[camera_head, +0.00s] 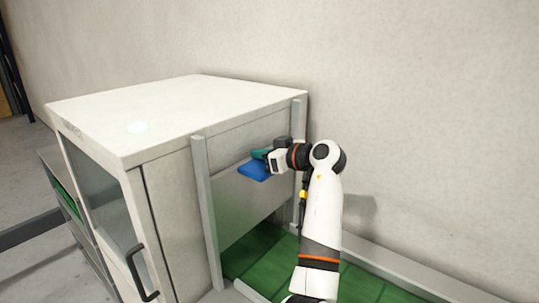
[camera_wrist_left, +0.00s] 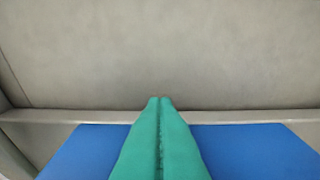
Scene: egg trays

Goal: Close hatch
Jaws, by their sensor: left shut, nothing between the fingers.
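The hatch (camera_head: 236,207) is a grey panel between two upright posts on the side of a white cabinet (camera_head: 180,113). A blue handle plate (camera_head: 254,171) sticks out from the hatch near its top edge. Green flooring shows below the panel, so its lower edge is raised. My left gripper (camera_head: 261,154) is just above the blue plate. In the left wrist view its green fingers (camera_wrist_left: 160,100) are shut together and empty, over the blue plate (camera_wrist_left: 250,148) and pointing at the grey surface. I cannot tell whether they touch the plate. My right gripper is out of view.
A green tiled bed (camera_head: 365,287) with a pale border lies beneath my left arm. A glass front door with a black handle (camera_head: 140,272) is on the cabinet's left side. A bare wall (camera_head: 430,110) stands behind.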

